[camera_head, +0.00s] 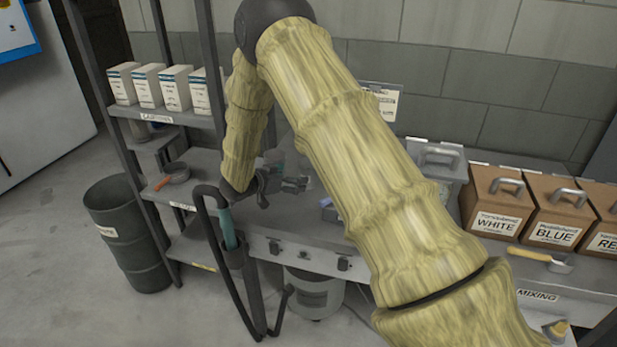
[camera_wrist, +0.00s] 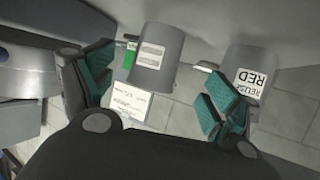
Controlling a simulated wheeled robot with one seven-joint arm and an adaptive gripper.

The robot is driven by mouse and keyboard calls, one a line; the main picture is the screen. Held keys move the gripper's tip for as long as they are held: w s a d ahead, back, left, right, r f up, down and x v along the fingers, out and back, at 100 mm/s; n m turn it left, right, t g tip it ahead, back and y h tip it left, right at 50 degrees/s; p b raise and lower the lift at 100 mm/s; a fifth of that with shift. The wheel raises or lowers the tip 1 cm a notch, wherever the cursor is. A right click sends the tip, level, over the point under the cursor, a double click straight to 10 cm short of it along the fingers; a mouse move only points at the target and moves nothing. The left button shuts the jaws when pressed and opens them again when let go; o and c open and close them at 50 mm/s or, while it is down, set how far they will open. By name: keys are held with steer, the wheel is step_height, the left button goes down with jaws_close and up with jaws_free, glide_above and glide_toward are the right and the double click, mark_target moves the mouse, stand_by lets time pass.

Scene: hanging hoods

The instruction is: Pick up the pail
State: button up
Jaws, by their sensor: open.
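In the wrist view, a grey pail-like container (camera_wrist: 160,60) with a pale label appears between and beyond my fingers. A second grey one (camera_wrist: 262,58), with a white label reading RED, is at the right, beyond the right finger. I cannot tell which of them the task means. My gripper (camera_wrist: 157,90) is open, its teal pads wide apart, with nothing visibly held. In the head view my gripper (camera_head: 285,185) is over the bench, partly hidden behind my arm. A light grey bucket (camera_head: 313,293) stands on the floor under the bench.
Brown boxes labelled WHITE (camera_head: 498,200), BLUE (camera_head: 553,215) and RED stand on the bench at right. A shelf rack (camera_head: 165,120) with white cartons and a dark bin (camera_head: 125,235) are at left.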

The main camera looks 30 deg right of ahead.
mark_target(301, 175)
steer(key=x, duration=0.4)
steer(key=shift+d+p, duration=0.45)
steer(key=shift+p, duration=0.05)
steer(key=p+x, duration=0.1)
steer(key=x, duration=0.3)
steer(key=shift+d, duration=0.1)
steer(key=shift+c, duration=0.5)
steer(key=c, duration=1.2)
steer(key=shift+o, duration=0.2)
